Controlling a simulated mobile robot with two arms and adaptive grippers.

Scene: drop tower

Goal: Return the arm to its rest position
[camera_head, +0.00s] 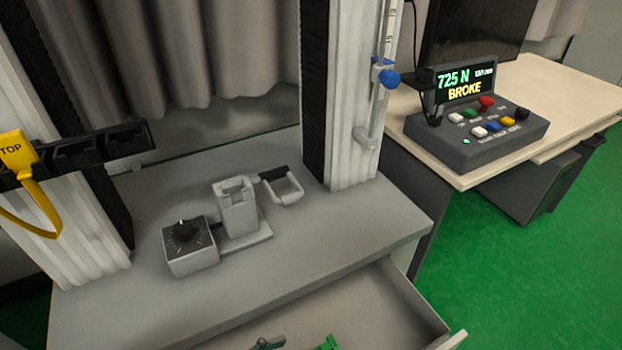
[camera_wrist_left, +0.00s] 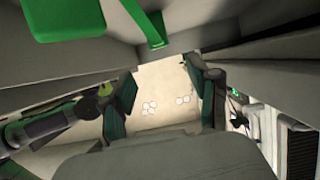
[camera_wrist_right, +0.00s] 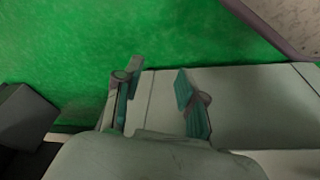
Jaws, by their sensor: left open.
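My left gripper (camera_wrist_left: 163,92) shows in the left wrist view with its two teal-padded fingers apart. Nothing is between them. Pale small pieces (camera_wrist_left: 150,107) lie on a beige surface beyond the fingers; I cannot tell how far away. My right gripper (camera_wrist_right: 157,98) shows in the right wrist view with its teal-padded fingers apart and nothing held. Green floor and a pale grey surface lie beyond it. In the head view neither whole gripper shows; a small grey and teal part (camera_head: 268,343) is cut off at the bottom edge, and I cannot tell what it is.
An open drawer (camera_head: 395,300) juts out below the grey bench. A fixture (camera_head: 238,208) and a dial box (camera_head: 190,250) stand on the bench between white columns (camera_head: 357,90). A control console (camera_head: 475,137) reads "725 N BROKE" on the side table.

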